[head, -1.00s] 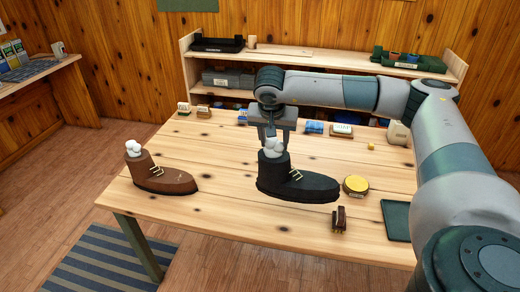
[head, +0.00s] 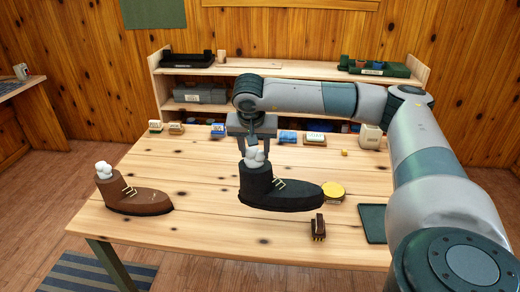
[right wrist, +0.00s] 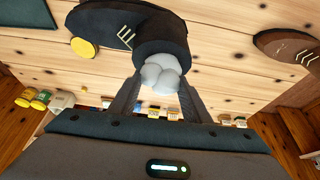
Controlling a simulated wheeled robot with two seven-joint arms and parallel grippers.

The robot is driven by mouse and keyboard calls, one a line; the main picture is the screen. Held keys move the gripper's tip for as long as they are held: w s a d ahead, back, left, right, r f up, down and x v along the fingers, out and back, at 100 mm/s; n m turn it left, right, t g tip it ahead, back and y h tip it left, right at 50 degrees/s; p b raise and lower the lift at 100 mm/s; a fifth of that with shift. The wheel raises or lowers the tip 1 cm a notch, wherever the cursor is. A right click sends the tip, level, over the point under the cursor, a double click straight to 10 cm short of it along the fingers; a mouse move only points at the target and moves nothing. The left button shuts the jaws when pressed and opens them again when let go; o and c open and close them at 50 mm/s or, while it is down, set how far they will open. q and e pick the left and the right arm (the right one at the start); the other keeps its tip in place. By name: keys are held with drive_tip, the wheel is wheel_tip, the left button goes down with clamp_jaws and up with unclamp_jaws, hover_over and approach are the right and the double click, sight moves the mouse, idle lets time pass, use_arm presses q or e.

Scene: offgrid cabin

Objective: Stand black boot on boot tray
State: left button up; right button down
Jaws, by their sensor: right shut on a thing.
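The black boot (head: 280,190) is upright over the middle of the wooden table, toe to the right, with white stuffing (head: 254,157) in its top. My right gripper (head: 253,147) is above it, shut on the boot's top end. In the right wrist view the fingers (right wrist: 157,90) lie on either side of the stuffing, against the black boot (right wrist: 162,36). The sole looks at or just above the table; any gap is hard to tell. A black tray (head: 187,61) lies on the top shelf; I cannot tell whether it is the boot tray. My left gripper is out of view.
A brown boot (head: 130,197) stands at the table's left. A yellow tin (head: 334,191) is close to the black boot's toe, with a brush (head: 318,227) in front. A dark green mat (head: 372,224) lies at the right edge. Small boxes line the back; the table's middle left is clear.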

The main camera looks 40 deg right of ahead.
drive_tip(key=s+a+f+n+y, duration=0.1)
drive_tip(key=a+n, duration=0.3)
drive_tip(key=a, duration=1)
drive_tip(key=s+a+n+t+y, duration=0.1)
drive_tip(key=a+n, duration=0.4)
drive_tip(key=a, duration=0.9)
drive_tip(key=shift+s+f+n+t+y, duration=0.35)
drive_tip(key=shift+s+y, duration=0.25)
drive_tip(key=shift+s, duration=0.4)
